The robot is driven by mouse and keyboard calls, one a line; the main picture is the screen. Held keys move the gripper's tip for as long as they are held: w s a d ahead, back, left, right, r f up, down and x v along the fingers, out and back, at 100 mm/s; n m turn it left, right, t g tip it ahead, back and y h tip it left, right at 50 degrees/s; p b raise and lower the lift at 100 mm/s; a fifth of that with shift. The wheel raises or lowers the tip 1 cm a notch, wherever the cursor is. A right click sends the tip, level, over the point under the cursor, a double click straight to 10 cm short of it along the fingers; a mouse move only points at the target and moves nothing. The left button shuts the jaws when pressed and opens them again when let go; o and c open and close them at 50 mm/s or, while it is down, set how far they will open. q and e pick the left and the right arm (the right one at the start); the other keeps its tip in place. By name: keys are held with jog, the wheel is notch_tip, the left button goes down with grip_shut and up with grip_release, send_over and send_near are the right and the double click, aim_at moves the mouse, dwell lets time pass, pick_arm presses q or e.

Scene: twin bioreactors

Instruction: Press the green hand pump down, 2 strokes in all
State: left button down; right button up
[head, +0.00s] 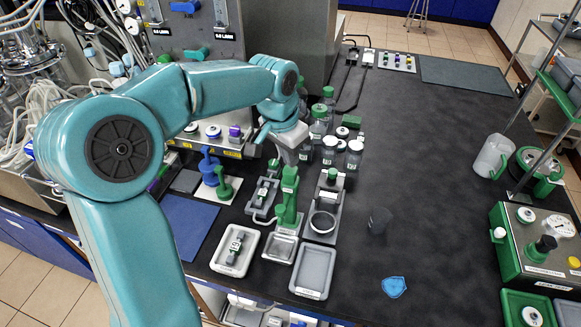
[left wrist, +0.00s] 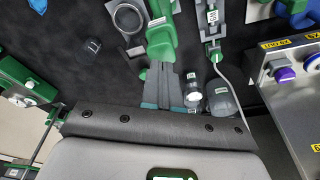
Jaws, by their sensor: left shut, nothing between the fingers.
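The green hand pump (head: 288,205) stands upright near the front of the black bench, behind a small grey tray (head: 280,247). My left gripper (head: 289,160) is directly above the pump's top, fingers pointing down. Its fingers are shut with nothing between them. In the left wrist view the shut fingertips (left wrist: 161,66) overlap the end of the green pump (left wrist: 161,38); I cannot tell whether they touch or are just short of it. The gripper hides part of the pump's top in the head view. My right gripper is in neither view.
Bottles with green and white caps (head: 328,152) stand close behind the pump. A holder with a ring (head: 322,222) is just right of it, and a dark cup (head: 379,221) further right. A white tray (head: 235,250) is front left. The bench's middle right is clear.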

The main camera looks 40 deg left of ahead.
aim_at(290, 170)
pick_arm(q)
jog(key=shift+s+f, duration=0.1)
jog(key=shift+s, duration=0.05)
jog(key=shift+f, duration=0.15)
jog(key=shift+f+b, duration=0.55)
jog(key=shift+b, duration=0.1)
jog(key=shift+f+b, duration=0.8)
jog(key=shift+f, duration=0.2)
jog(key=shift+r, duration=0.2)
jog(key=shift+r+p, duration=1.5)
jog(key=shift+r, duration=0.1)
jog(key=shift+f, duration=0.1)
